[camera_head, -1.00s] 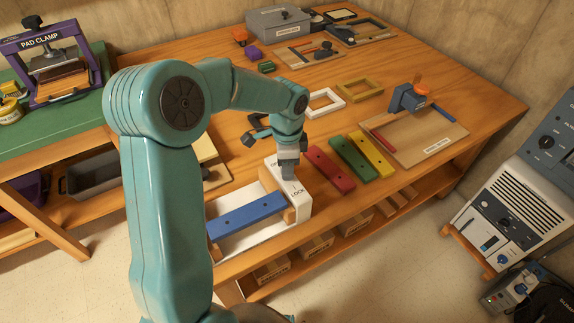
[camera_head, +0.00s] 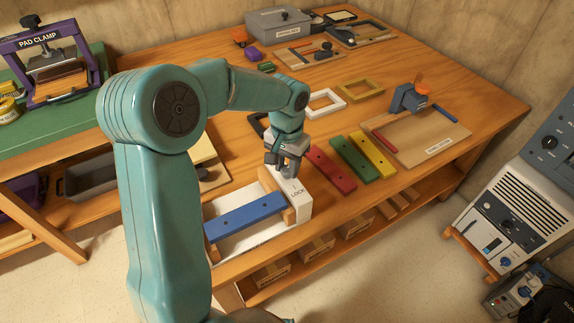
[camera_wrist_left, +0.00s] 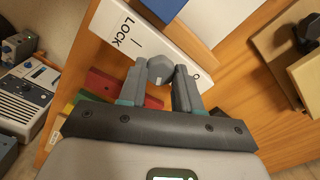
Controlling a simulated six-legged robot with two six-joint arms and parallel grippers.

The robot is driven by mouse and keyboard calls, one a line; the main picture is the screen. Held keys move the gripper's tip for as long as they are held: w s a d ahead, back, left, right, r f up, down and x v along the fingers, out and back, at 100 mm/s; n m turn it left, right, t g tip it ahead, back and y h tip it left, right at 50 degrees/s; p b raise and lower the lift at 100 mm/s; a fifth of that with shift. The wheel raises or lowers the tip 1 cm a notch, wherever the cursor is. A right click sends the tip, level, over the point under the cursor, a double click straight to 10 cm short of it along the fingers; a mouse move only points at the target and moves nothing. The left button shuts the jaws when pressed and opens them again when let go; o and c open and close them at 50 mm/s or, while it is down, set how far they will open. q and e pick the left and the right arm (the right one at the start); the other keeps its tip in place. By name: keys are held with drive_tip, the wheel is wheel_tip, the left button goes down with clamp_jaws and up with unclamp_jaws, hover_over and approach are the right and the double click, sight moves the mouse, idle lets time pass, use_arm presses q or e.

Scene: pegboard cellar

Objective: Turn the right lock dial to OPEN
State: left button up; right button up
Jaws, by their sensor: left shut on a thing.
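The white lock block (camera_head: 300,207) is the end of a white frame at the table's front edge. The word LOCK shows on its top; the OPEN end is mostly covered by my gripper. In the left wrist view, the grey dial (camera_wrist_left: 160,68) sits on the white block (camera_wrist_left: 180,47) between my fingers, beside LOCK and a tick mark; I cannot tell which way it points. My left gripper (camera_head: 288,168) is shut on the dial from above, and it also shows in the left wrist view (camera_wrist_left: 160,78). My right gripper is out of view.
A blue bar (camera_head: 245,216) lies across the white frame. Red (camera_head: 331,170), green (camera_head: 352,158) and yellow (camera_head: 372,153) bars lie right of the block. A board with a blue clamp (camera_head: 408,98) stands farther right. The floor in front is clear.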

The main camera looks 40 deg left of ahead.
sight(287, 169)
use_arm(q)
drive_tip(key=n+b, duration=0.1)
drive_tip(key=n, duration=0.5)
drive_tip(key=shift+n, duration=0.3)
drive_tip(key=n+b, duration=0.1)
drive_tip(key=n, duration=0.4)
drive_tip(key=shift+n, duration=0.4)
drive_tip(key=o, duration=1)
drive_tip(key=shift+o, duration=0.2)
drive_tip(key=shift+r, duration=0.15)
wheel_tip(287, 169, up, 16)
drive_tip(key=p, duration=0.3)
